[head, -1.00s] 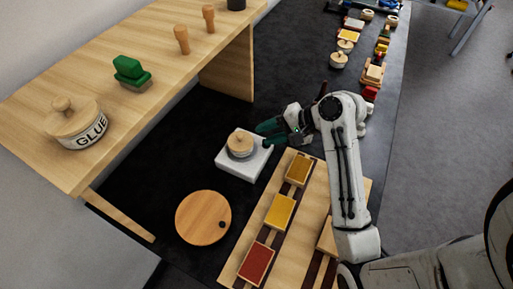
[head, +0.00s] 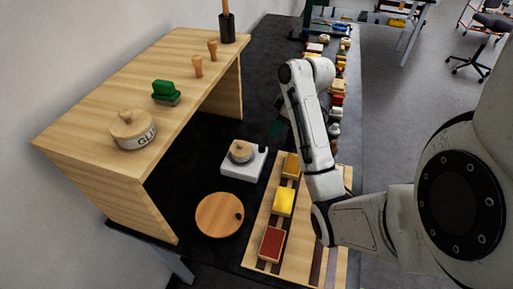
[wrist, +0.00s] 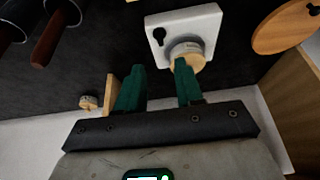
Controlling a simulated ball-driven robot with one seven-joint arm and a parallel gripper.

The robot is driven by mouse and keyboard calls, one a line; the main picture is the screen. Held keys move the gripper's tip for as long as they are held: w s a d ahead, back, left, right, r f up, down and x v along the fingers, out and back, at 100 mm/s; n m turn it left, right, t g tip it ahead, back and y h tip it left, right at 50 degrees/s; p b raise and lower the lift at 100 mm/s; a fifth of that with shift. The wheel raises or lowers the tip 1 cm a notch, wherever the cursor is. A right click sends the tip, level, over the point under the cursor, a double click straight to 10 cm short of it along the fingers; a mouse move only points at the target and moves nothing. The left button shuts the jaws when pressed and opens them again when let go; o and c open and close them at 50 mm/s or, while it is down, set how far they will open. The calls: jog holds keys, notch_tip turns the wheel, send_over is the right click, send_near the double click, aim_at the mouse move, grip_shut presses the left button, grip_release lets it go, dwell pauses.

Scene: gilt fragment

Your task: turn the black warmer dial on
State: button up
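The white warmer (head: 240,168) stands on the dark bench top, and a pot with a wooden lid (head: 240,150) sits on it. The black dial (head: 263,149) is at the warmer's right corner in the head view. In the wrist view the dial (wrist: 159,36) is on the warmer (wrist: 208,18), beside the pot (wrist: 184,54). My gripper (wrist: 160,88) is open, with its green fingers apart and nothing between them. The right finger overlaps the pot in the picture; I cannot tell whether they touch. In the head view my arm mostly hides the gripper (head: 279,130).
A wooden shelf (head: 105,85) carries a glue pot (head: 134,132) and a green-handled block (head: 166,92). A round wooden board (head: 214,216) lies in front of the warmer. A slatted wooden rack (head: 262,250) holds yellow and red blocks. Several small items line the bench beyond my arm.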

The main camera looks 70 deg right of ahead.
aim_at(263, 146)
jog(key=b+x, duration=0.6)
jog(key=x, duration=0.2)
jog(key=shift+s+f, duration=0.1)
jog(key=shift+x, duration=1.35)
grip_shut()
